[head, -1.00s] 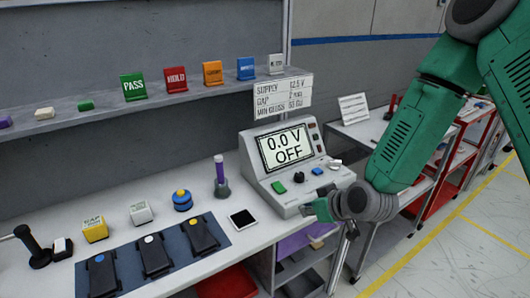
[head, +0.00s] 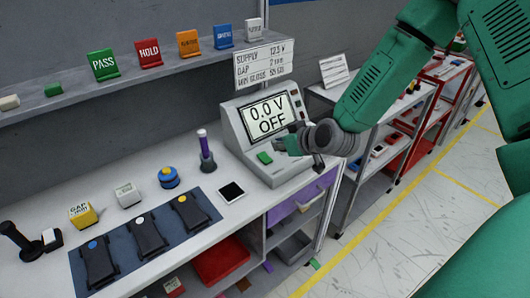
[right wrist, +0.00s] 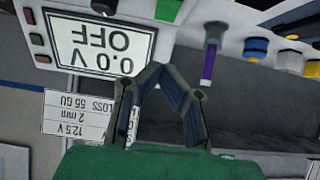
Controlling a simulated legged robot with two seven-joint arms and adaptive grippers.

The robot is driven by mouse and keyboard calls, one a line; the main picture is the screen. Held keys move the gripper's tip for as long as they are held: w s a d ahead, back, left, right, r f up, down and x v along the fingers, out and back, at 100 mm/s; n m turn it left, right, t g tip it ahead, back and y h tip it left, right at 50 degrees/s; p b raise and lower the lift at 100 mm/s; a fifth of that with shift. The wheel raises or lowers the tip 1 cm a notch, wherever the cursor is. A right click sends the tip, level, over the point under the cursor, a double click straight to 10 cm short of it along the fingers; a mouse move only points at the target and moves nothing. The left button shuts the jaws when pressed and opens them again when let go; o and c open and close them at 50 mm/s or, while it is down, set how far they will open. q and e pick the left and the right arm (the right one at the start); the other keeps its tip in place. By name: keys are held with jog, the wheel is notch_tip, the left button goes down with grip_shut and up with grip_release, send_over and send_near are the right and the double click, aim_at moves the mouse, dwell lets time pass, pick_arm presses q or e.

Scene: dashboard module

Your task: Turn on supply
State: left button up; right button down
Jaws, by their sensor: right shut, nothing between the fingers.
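The power supply (head: 232,125) is a light grey console on the bench, with a screen (head: 268,115) reading "0.0 V OFF". A green button (head: 264,158) sits at the left of its sloped front panel. My right gripper (head: 283,146) is shut and empty over the panel, just right of the green button, hiding the other front controls. Whether it touches the panel cannot be told. In the right wrist view, the picture is upside down; the closed fingers (right wrist: 156,72) are below the screen (right wrist: 98,45) and the green button (right wrist: 167,9). My left gripper is not in view.
A sign (head: 263,65) above the supply lists 12.5 V. A blue mat (head: 118,247) holds several black units. A shelf with coloured signs runs behind.

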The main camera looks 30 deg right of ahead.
send_over(262, 154)
jog(key=s, duration=0.3)
jog(key=f, duration=0.3)
jog(key=shift+w+f, duration=0.2)
jog(key=shift+f, duration=0.05)
jog(key=shift+w+f+p, duration=0.25)
jog(key=shift+f+p, duration=0.05)
jog(key=shift+f, duration=0.85)
jog(key=shift+w+f, duration=0.15)
jog(key=shift+f, duration=0.65)
jog(key=shift+w+f, duration=0.1)
jog(key=shift+f, duration=0.1)
